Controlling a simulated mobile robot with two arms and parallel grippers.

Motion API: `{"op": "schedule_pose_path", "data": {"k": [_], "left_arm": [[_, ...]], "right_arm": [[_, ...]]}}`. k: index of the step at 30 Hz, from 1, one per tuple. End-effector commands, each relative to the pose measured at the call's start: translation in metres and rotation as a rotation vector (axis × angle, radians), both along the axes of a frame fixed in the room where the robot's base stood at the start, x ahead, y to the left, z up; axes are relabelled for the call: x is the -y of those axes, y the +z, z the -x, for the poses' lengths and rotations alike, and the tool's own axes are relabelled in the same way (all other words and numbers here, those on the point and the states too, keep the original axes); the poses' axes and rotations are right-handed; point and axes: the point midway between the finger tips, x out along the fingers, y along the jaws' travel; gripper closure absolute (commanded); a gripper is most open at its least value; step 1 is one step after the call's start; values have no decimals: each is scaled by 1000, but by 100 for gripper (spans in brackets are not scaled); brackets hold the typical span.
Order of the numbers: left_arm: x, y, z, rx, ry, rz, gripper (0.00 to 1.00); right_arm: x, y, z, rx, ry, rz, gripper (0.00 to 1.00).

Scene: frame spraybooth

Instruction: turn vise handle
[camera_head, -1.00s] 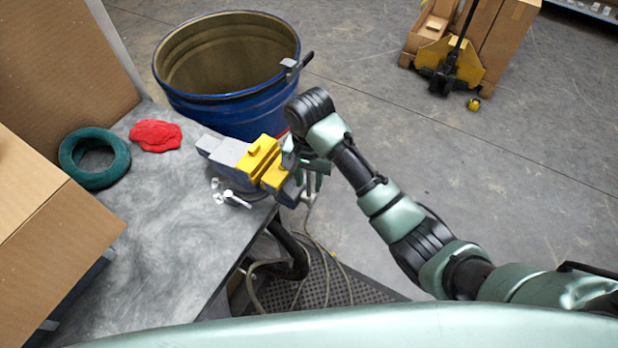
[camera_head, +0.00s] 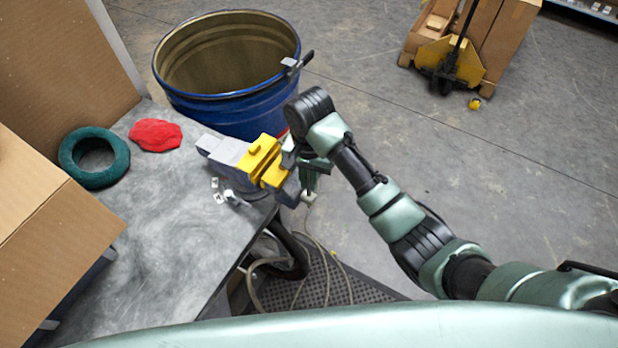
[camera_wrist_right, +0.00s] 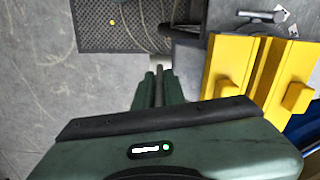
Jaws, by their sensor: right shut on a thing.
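The vise (camera_head: 240,160) has a grey body and yellow jaws, and sits at the bench's far right corner. Its yellow jaws also show at the right of the right wrist view (camera_wrist_right: 262,70). My right gripper (camera_head: 308,188) is at the vise's front end, beside the jaws. In the right wrist view its fingers (camera_wrist_right: 159,85) are shut on the grey bar of the vise handle (camera_wrist_right: 159,72). Part of the handle is hidden by the gripper. My left gripper is not in view.
A blue drum (camera_head: 235,105) stands behind the vise. A green ring (camera_head: 70,165), a red cloth (camera_head: 155,135) and a cardboard box (camera_head: 45,220) are on the bench (camera_head: 165,235). Hoses and a dark mat (camera_head: 335,287) lie below. Open floor is at right.

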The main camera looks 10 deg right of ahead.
Motion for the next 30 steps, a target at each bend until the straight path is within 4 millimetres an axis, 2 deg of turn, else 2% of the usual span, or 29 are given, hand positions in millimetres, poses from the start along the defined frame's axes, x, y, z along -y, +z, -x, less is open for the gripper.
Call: {"op": "schedule_pose_path", "data": {"k": [30], "left_arm": [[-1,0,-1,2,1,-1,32]], "right_arm": [[2,1,-3,-25,-2,-16,100]]}}
